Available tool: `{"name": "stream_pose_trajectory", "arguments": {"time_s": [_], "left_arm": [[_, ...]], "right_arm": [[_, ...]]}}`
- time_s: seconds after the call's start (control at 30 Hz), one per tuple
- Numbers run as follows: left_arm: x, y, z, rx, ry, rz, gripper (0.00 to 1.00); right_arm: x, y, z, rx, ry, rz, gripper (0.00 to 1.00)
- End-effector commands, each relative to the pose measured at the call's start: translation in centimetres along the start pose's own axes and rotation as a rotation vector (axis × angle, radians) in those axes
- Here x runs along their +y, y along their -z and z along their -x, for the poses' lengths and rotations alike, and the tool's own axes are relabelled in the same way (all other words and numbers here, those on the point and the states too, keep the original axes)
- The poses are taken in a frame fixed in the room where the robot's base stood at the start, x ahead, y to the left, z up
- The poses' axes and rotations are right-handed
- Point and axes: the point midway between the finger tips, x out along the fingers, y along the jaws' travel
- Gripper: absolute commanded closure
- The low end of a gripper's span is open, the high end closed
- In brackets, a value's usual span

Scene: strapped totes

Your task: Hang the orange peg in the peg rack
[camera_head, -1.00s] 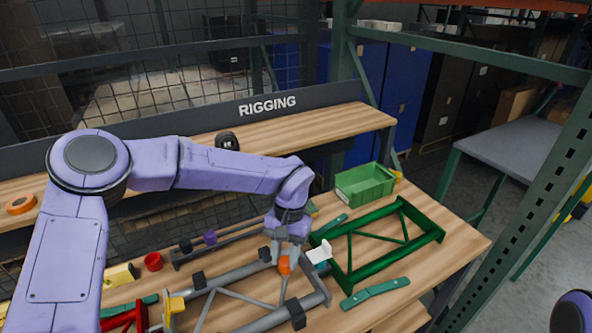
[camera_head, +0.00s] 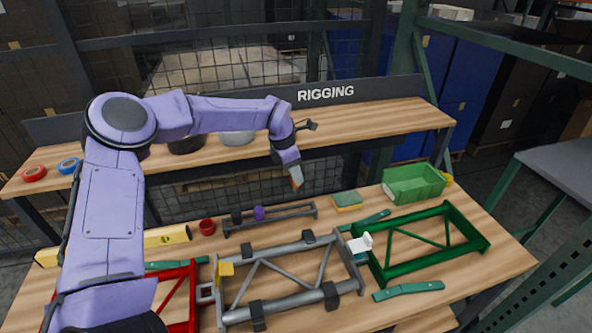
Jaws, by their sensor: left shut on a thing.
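My left gripper (camera_head: 293,170) is shut on the orange peg (camera_head: 297,175), which shows only as a small orange patch at the fingertips. It is held in the air above the back of the workbench. The peg rack (camera_head: 298,211) is a low dark rail on the bench, below the gripper and a little to its left in the picture. A black peg (camera_head: 236,215) and a purple peg (camera_head: 259,212) stand at its left part. The right part of the rail looks bare. My right gripper is out of view.
In front of the rack lie a grey frame (camera_head: 290,246), a red frame (camera_head: 180,305) and a green frame (camera_head: 447,208). A red cup (camera_head: 207,226) stands left of the rack, a sponge (camera_head: 347,201) to its right. A green bin (camera_head: 413,184) is at the back right.

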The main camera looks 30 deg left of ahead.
Motion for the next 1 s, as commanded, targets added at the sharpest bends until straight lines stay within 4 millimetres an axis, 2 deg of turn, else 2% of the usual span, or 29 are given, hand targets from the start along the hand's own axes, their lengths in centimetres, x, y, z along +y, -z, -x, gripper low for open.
{"name": "stream_pose_trajectory", "arguments": {"time_s": [1.0], "left_arm": [[-0.2, 1.7, -6.7, 0.001, 0.002, -0.008, 0.97]], "right_arm": [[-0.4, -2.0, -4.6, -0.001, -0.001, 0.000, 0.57]]}}
